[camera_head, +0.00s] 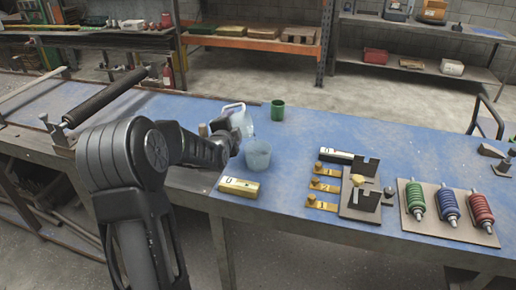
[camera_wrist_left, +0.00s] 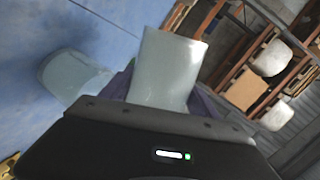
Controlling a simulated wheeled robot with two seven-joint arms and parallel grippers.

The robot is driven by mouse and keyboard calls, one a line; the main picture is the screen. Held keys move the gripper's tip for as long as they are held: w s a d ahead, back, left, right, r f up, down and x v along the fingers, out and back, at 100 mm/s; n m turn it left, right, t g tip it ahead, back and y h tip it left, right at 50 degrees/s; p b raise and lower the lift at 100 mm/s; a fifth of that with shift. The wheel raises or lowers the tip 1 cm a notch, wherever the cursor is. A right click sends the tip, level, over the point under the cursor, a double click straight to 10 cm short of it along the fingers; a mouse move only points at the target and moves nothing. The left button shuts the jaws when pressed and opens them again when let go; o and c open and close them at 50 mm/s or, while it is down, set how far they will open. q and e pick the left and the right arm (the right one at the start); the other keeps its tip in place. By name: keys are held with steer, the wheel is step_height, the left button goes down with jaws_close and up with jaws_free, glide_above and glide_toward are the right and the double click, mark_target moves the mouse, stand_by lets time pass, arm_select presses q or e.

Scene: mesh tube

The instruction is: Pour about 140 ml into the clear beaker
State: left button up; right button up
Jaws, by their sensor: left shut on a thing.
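A pale, see-through jug (camera_head: 240,118) is held tilted above the blue bench, up and to the left of the clear beaker (camera_head: 258,155). My left gripper (camera_head: 228,137) is shut on the jug. In the left wrist view the jug (camera_wrist_left: 170,62) stands out between the dark fingers of the gripper (camera_wrist_left: 160,95). The clear beaker stands upright on the bench and shows in the left wrist view (camera_wrist_left: 72,78) to the left of the jug. I cannot make out a stream or the liquid level in either vessel. My right gripper is not in view.
A green cup (camera_head: 277,110) stands behind the beaker. The bench behind these is clear.

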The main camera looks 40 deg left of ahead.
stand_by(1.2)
arm_select(q)
steer(key=b, duration=0.2)
steer(key=f+n+b, duration=0.1)
steer(key=b, duration=0.1)
steer(key=f+b, duration=0.1)
steer(key=b, duration=0.2)
steer(key=shift+s+a+f+n, duration=0.2)
steer(key=shift+s+a+n, duration=0.05)
steer(key=shift+a+n, duration=0.05)
steer(key=shift+r+t+b, duration=0.3)
steer(key=shift+r+b, duration=0.05)
steer(key=shift+r, duration=0.1)
steer(key=shift+d+r+n+h+p, duration=0.1)
steer(key=shift+r+n+h+p, duration=0.2)
steer(key=shift+r+p, duration=0.15)
